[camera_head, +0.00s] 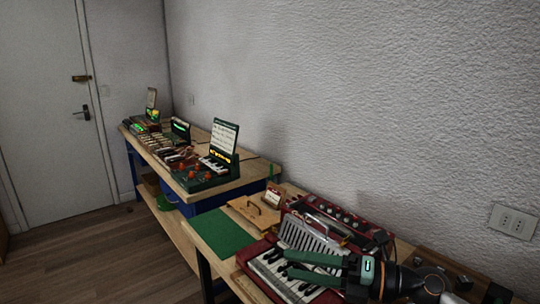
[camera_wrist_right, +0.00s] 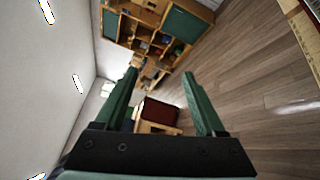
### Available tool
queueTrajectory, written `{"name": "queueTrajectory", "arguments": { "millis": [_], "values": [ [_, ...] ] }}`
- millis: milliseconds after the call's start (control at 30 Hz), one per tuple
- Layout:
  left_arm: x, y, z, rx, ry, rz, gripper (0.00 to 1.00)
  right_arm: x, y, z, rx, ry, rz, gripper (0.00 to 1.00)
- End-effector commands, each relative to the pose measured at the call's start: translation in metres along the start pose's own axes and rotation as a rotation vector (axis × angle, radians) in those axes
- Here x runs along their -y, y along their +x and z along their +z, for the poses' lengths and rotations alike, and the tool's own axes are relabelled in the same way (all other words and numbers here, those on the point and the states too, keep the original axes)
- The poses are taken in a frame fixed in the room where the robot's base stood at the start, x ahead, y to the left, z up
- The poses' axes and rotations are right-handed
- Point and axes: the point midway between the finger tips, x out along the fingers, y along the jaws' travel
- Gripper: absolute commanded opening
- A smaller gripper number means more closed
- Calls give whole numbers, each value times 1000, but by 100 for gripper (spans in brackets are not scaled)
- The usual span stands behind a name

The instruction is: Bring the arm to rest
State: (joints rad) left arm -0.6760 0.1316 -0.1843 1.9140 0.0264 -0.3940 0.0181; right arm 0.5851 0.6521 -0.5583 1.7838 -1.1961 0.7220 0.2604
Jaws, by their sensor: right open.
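My right gripper (camera_head: 286,263) reaches in from the lower right of the head view. It is over a red keyboard instrument (camera_head: 247,252) with white and black keys. Its two green fingers are spread apart, with nothing between them. In the right wrist view the open gripper (camera_wrist_right: 163,85) points out across the room, toward the floor and furniture. I cannot tell the exact height of the gripper above the keys. My left gripper is not in view.
A green mat (camera_head: 220,232) lies left of the keyboard on the near bench. A farther bench (camera_head: 228,187) holds several small devices along the wall. A white door (camera_head: 45,110) stands at the far left. The wood floor (camera_head: 110,262) is clear. The wrist view shows a shelf unit (camera_wrist_right: 150,22).

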Motion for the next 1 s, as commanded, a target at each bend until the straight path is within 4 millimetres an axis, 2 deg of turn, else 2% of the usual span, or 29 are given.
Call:
{"name": "queueTrajectory", "arguments": {
  "millis": [67, 133, 267, 367, 467, 533, 667, 700, 800, 900, 1000],
  "values": [
    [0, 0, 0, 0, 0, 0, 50, -18, 4, 2, 127, 110, 142, 72],
    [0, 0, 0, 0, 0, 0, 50, -29, -1, 11, 252, 215, 247, 72],
    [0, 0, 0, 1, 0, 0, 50, -27, -24, 30, 503, 438, 385, 72],
    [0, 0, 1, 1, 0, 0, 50, -8, -51, 40, 705, 630, 443, 72],
    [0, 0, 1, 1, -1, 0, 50, 26, -81, 39, 908, 835, 455, 72],
    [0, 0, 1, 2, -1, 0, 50, 55, -102, 31, 1048, 986, 436, 72],
    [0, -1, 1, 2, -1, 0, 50, 114, -140, -7, 1295, 1269, 339, 72],
    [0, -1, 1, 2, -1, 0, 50, 132, -150, -25, 1364, 1357, 293, 72],
    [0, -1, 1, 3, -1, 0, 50, 167, -171, -74, 1511, 1558, 159, 72],
    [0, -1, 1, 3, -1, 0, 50, 188, -185, -120, 1608, 1710, 28, 72],
    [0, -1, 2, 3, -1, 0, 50, 198, -195, -160, 1673, 1830, -93, 72]
  ]
}}
